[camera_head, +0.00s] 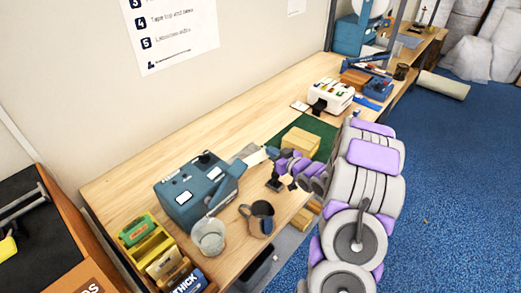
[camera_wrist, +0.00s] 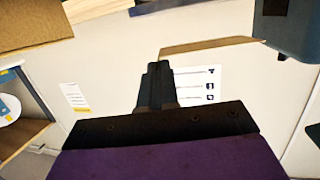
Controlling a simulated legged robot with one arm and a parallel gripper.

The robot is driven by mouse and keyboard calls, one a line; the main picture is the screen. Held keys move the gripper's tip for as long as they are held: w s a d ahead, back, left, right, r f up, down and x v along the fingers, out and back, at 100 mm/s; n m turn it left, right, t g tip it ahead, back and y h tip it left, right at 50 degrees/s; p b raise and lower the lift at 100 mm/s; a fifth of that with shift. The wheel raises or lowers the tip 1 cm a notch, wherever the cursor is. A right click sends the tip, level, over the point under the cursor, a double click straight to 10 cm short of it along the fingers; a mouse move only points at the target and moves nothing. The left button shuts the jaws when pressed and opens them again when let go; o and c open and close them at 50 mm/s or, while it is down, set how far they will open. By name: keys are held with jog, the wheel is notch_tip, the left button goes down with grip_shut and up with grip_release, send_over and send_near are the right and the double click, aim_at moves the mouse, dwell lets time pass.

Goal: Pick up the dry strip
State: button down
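My gripper (camera_head: 281,184) hangs over the bench, just right of the blue tape dispenser (camera_head: 188,190) and beyond the dark mug. In the wrist view its dark fingers (camera_wrist: 156,86) stand close together, with nothing visible between them. A pale, flat, strip-like piece (camera_head: 258,156) lies beside the dispenser, near my gripper; I cannot tell whether it is the dry strip. In the wrist view, a tan band (camera_wrist: 210,45) runs toward a blue body (camera_wrist: 288,28), apart from the fingers. I cannot tell for sure that it is paper.
A glass cup (camera_head: 208,240) and a dark mug (camera_head: 258,222) stand near the bench's front edge. A yellow holder (camera_head: 140,240) is at the near left. A carton (camera_head: 301,142) sits on a green mat (camera_head: 318,128). A white device (camera_head: 330,95) stands farther back. The rear bench strip is clear.

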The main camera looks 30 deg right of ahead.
jog(key=s+d+p, duration=0.1)
jog(key=s+d, duration=0.4)
jog(key=shift+r, duration=0.3)
